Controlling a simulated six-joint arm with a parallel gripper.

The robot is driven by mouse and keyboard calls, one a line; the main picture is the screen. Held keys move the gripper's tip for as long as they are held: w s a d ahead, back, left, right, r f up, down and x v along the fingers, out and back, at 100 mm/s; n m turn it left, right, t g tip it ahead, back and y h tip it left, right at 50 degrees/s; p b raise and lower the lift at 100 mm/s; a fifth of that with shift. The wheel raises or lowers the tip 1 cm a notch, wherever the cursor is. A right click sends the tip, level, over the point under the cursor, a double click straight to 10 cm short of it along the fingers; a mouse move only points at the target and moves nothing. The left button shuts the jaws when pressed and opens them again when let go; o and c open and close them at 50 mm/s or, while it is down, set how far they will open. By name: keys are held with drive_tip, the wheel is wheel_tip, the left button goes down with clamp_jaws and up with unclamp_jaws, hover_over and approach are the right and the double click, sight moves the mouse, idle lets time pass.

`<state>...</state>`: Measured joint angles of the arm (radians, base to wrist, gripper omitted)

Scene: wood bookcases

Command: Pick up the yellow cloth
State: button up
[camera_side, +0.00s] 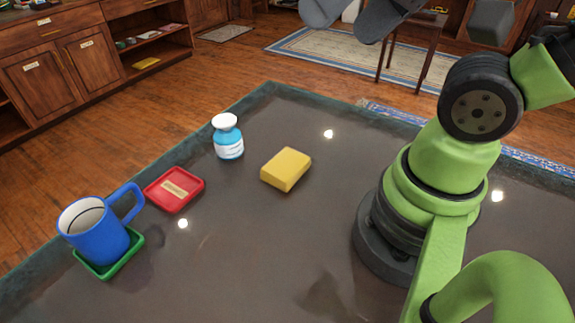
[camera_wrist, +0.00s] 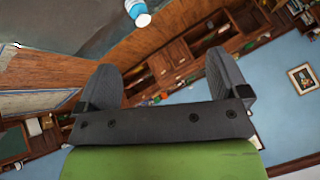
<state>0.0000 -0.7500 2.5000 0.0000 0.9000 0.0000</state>
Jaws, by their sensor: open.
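A yellow block-like object (camera_side: 286,169), which I take for the yellow cloth, lies on the dark table (camera_side: 240,260) in the side view, left of my arm's base. It looks thick, more like a sponge than a thin cloth. My gripper (camera_side: 352,10) is at the top edge of the side view, partly cut off, high above the table and well away from the yellow object. In the wrist view my gripper (camera_wrist: 165,72) has its two fingers wide apart with nothing between them. The yellow object does not show in the wrist view.
A blue-and-white bottle (camera_side: 228,137) stands left of the yellow object and also shows in the wrist view (camera_wrist: 138,12). A red tray (camera_side: 174,189) lies nearby. A blue mug (camera_side: 95,235) sits on a green tray (camera_side: 110,268). The table's front middle is clear.

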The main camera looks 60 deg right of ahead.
drive_tip(key=n+g+h, duration=0.2)
drive_tip(key=n+g, duration=0.5)
drive_tip(key=n, duration=1.4)
hover_over(286, 163)
drive_tip(key=f, duration=2.1)
drive_tip(key=shift+s, duration=0.2)
wheel_tip(286, 163, down, 4)
drive_tip(key=shift+f, duration=0.1)
drive_tip(key=shift+w+f, duration=0.2)
drive_tip(key=shift+f, duration=2.75)
